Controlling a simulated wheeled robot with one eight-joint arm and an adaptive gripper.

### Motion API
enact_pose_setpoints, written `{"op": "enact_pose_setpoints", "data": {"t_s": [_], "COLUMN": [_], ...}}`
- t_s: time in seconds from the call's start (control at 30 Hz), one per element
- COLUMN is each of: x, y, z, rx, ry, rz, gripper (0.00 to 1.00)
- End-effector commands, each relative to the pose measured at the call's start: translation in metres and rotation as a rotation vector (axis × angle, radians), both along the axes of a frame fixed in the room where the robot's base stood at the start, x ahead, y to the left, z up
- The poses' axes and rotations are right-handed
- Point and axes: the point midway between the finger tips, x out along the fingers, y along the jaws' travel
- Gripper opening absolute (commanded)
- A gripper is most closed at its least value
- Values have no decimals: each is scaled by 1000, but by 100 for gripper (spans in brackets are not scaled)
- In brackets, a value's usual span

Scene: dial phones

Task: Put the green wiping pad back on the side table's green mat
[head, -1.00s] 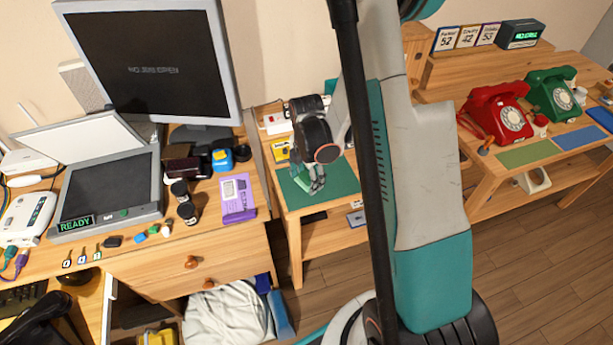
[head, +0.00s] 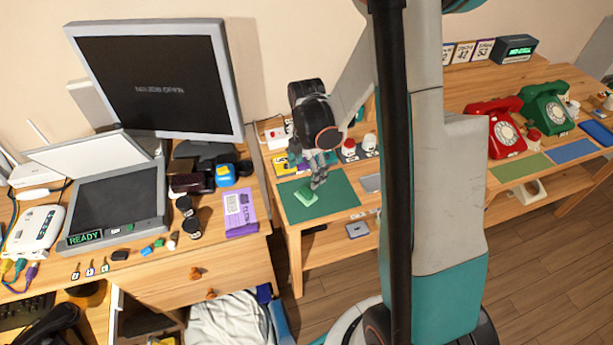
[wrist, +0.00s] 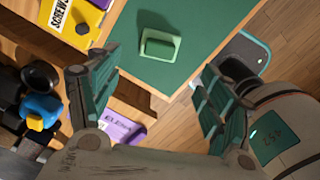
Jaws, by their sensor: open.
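The green wiping pad (head: 306,196) lies on the dark green mat (head: 336,204) of the side table, near the mat's left part. In the wrist view the light green pad (wrist: 160,44) rests on the mat (wrist: 195,25) with a raised grip on top and nothing holding it. My gripper (head: 319,184) is above the mat, just behind and to the right of the pad, apart from it. In the wrist view my gripper (wrist: 158,95) has its two fingers spread wide with nothing between them.
A yellow box (head: 285,164) stands at the mat's back left edge. Red-and-white and white-topped items (head: 349,147) stand behind the mat. The desk with a monitor (head: 155,80) is on the left. Red (head: 507,130) and green telephones (head: 547,105) stand on the right table.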

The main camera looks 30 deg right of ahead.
Motion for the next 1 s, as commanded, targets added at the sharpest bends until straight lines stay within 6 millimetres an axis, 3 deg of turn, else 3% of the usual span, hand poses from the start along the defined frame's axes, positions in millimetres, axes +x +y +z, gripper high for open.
{"op": "enact_pose_setpoints", "data": {"t_s": [0.37, 0.7, 1.0], "x": [-3, -28, -66], "y": [6, 37, 64], "z": [40, 124, 181], "rx": [-4, 19, 119], "ry": [-26, -183, -317], "rz": [-74, -507, -911], "gripper": [73, 73, 73]}}
